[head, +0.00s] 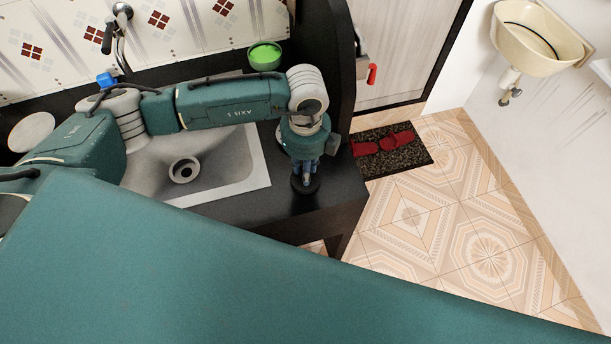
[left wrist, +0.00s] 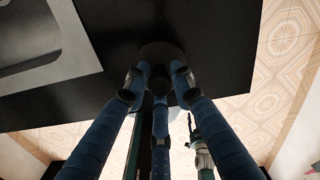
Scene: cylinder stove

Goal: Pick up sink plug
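The sink plug (head: 306,186) is a dark, round, flat piece on the black countertop, right of the sink and near the front edge. In the left wrist view the plug (left wrist: 161,52) is a dark disc just beyond the fingertips. My left gripper (head: 304,178) points down at it from above. Its blue fingers (left wrist: 160,78) are drawn in close around the plug's middle, with a small gap between the tips. The fingers hide the plug's centre, so a firm hold cannot be made out. In the left wrist view, a small teal arm at the lower right seems to be my right one; its fingers are too small to read.
The metal sink (head: 225,165) with its round drain (head: 184,170) lies left of the plug. A green bowl (head: 264,57) stands at the back of the counter. A dark panel (head: 334,65) rises at the back right. Open tiled floor (head: 430,215) lies to the right.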

